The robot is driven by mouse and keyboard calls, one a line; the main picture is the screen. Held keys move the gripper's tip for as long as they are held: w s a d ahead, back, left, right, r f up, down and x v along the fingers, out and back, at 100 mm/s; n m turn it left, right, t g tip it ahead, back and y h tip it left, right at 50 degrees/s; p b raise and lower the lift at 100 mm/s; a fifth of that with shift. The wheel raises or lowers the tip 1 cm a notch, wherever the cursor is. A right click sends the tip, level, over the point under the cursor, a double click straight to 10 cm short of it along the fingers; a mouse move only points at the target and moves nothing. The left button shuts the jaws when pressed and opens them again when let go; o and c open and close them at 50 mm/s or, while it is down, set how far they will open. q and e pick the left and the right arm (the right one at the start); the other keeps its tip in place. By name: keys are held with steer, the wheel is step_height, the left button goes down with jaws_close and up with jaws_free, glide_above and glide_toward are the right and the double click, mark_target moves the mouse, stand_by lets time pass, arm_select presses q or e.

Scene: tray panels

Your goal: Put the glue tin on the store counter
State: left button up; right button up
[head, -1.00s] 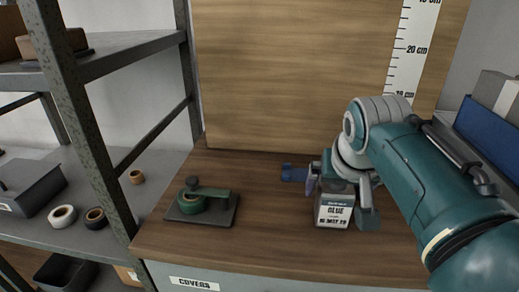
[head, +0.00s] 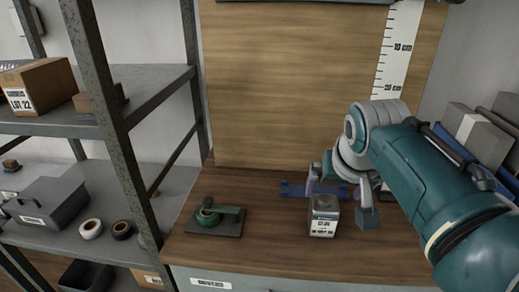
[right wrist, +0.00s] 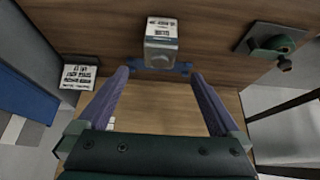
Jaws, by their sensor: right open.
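The glue tin (head: 323,222), a small grey tin with a white label, stands upright on the brown wooden worktop (head: 270,240) in the head view. It shows in the right wrist view (right wrist: 161,50), beyond the fingertips. My right gripper (head: 340,196) is open and empty, just behind and right of the tin in the head view. In the right wrist view its purple finger pads (right wrist: 160,74) are spread, with clear space between them. My left gripper is not in view. I cannot tell which surface is the store counter.
A flat blue object (head: 297,189) lies behind the tin. A metal shelf rack (head: 105,100) with boxes and tape rolls stands at left. The worktop between dispenser and tin is clear.

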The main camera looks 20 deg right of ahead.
steer(key=s+a+r+n+y, duration=0.1)
steer(key=s+a+n, duration=0.3)
steer(key=s, duration=0.8)
steer(key=s+a+r+n+g+y, duration=0.1)
steer(key=s+a+r+n, duration=0.3)
steer(key=s+a, duration=0.4)
steer(key=s+y, duration=0.1)
steer(key=s, duration=0.3)
steer(key=shift+s+g, duration=0.15)
steer(key=shift+g, duration=0.15)
steer(key=shift+r, duration=0.1)
